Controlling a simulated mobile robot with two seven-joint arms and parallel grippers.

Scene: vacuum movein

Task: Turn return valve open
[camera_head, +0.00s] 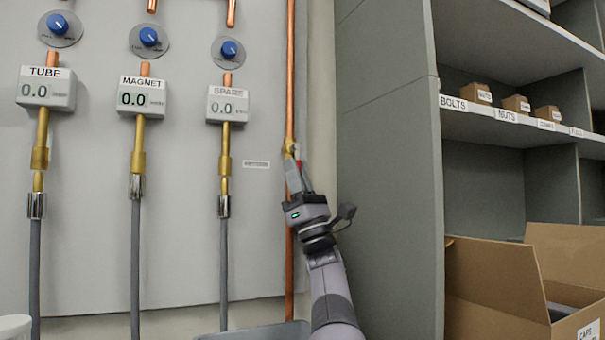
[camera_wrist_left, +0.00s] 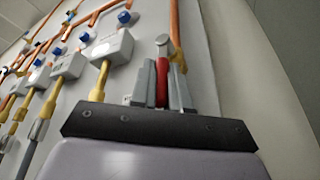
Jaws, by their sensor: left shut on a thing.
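The return valve is a brass fitting (camera_head: 290,147) on the vertical copper pipe at the right end of the wall panel. Its red handle (camera_head: 299,166) points down along the pipe. My left gripper (camera_head: 298,178) reaches up from below and is shut on the red handle. In the left wrist view the red handle (camera_wrist_left: 162,84) sits between the two grey fingers of my left gripper (camera_wrist_left: 163,92), with its metal end showing above them. The fingers partly hide the handle and the pipe. My right gripper is not in view.
A grey shelf unit (camera_head: 389,170) stands close on the right, with an open cardboard box (camera_head: 492,275) beside it. On the left, the TUBE (camera_head: 46,88), MAGNET (camera_head: 141,97) and SPARE (camera_head: 228,104) meters read 0.0, with blue knobs above and hoses below.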

